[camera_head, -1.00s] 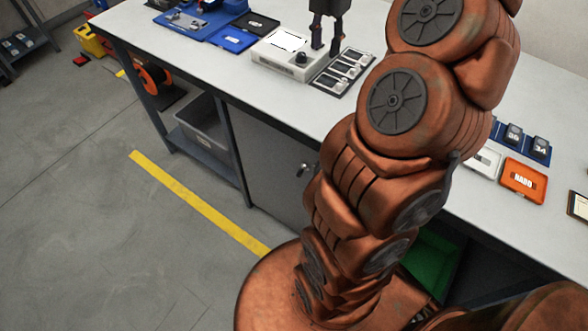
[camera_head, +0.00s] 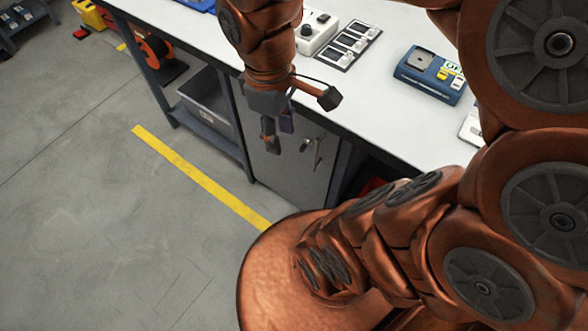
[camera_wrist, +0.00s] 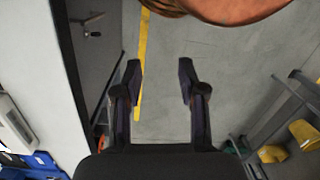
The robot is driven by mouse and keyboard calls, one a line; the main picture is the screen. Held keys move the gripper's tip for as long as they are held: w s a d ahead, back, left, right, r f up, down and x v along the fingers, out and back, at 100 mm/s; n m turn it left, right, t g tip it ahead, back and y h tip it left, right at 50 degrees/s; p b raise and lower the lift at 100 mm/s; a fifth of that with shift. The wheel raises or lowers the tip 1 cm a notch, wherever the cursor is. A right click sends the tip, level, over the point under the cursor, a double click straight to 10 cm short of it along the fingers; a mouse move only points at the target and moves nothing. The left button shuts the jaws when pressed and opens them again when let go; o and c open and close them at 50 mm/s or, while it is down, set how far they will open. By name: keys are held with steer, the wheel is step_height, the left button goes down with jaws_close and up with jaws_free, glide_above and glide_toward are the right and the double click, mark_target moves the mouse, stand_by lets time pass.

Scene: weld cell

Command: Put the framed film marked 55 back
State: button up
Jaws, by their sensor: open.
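Several small framed films (camera_head: 348,43) lie in a row on a dark holder on the bench. I cannot read any mark on them, so I cannot tell which is 55. My gripper (camera_head: 277,136) hangs in front of the bench's front edge, over the floor side, pointing down. It is apart from the films, which lie behind it and to the right in the head view. In the wrist view my gripper (camera_wrist: 160,78) is open, with only grey floor and part of a yellow line between its fingers.
A white device (camera_head: 314,32) stands left of the films. A blue device (camera_head: 430,72) stands on the bench to the right. The bench top (camera_head: 375,100) between is clear. Below are a cabinet with a handle (camera_head: 318,150) and a grey bin (camera_head: 207,105). Floor ahead is open.

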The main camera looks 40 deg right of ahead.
steer(key=s+a+f+m, duration=0.1)
steer(key=s+f+m, duration=0.2)
steer(key=s+m, duration=0.2)
steer(key=shift+s+a+f+m+g, duration=0.3)
steer(key=shift+s+a+f, duration=0.1)
steer(key=shift+s, duration=0.4)
steer(key=shift+r, duration=0.1)
